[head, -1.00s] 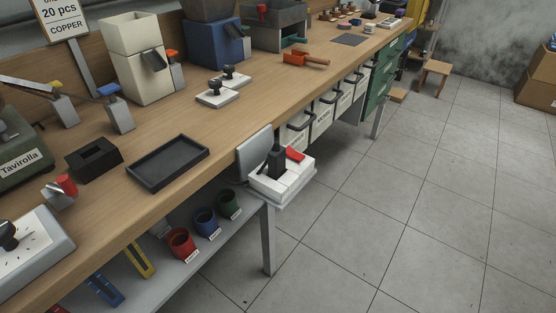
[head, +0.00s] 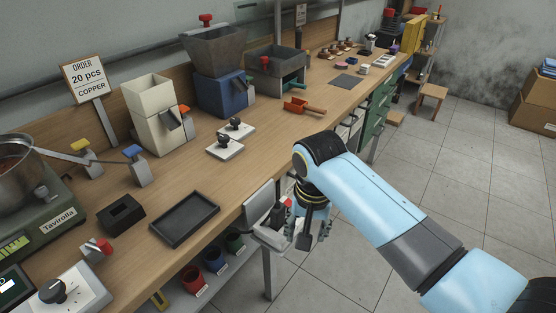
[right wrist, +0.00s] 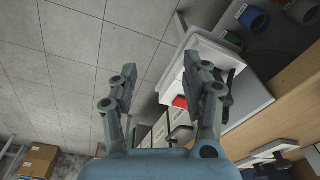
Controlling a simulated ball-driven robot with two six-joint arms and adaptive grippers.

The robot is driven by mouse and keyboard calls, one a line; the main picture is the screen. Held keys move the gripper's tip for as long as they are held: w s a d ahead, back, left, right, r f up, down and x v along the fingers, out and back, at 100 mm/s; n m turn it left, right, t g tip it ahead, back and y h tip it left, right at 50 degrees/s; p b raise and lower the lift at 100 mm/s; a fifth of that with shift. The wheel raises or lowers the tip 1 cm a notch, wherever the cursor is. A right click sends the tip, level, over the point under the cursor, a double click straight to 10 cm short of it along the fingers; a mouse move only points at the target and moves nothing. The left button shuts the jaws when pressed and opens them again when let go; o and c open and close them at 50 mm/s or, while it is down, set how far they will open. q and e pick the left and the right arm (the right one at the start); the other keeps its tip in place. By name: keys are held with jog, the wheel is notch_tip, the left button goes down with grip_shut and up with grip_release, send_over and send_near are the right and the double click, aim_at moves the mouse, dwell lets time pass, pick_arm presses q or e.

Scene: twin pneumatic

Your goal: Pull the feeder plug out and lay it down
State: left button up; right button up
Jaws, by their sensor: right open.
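The feeder plug (head: 278,213) is a black upright plug on a white socket box (head: 267,237) at the front edge of the bench. My right gripper (head: 308,230) is in front of and to the right of the box in the head view and partly covers it. In the right wrist view the gripper (right wrist: 160,82) is open with nothing between its fingers. The white box (right wrist: 205,52) and a red switch (right wrist: 180,102) lie beyond the fingers. The black plug (right wrist: 232,82) is partly hidden behind the right-hand finger. My left gripper is not in view.
A black tray (head: 185,219) and a black block (head: 120,214) lie on the bench. A grey plate (head: 260,202) stands beside the socket box. Coloured cups (head: 214,261) sit on the shelf below.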

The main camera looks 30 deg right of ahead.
aim_at(278, 207)
jog(key=w+r+m, duration=0.1)
jog(key=w+r, duration=0.1)
jog(key=r, duration=0.1)
jog(key=w+a+r+m+p, duration=0.1)
jog(key=w+r+m, duration=0.1)
jog(key=w+r, duration=0.1)
jog(key=w+a+r+m+g, duration=0.1)
jog(key=w+r+m, duration=0.1)
jog(key=w+r, duration=0.1)
jog(key=shift+w+a+r, duration=0.1)
jog(key=shift+w+r, duration=0.05)
jog(key=shift+r, duration=0.35)
notch_tip(278, 207, down, 11)
jog(key=shift+r, duration=0.2)
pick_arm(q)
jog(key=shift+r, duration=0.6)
pick_arm(e)
grip_shut()
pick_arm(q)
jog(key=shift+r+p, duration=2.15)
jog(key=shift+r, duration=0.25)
pick_arm(e)
jog(key=shift+r, duration=2.1)
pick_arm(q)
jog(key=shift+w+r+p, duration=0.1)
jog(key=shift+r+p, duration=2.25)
pick_arm(e)
jog(key=shift+r, duration=2)
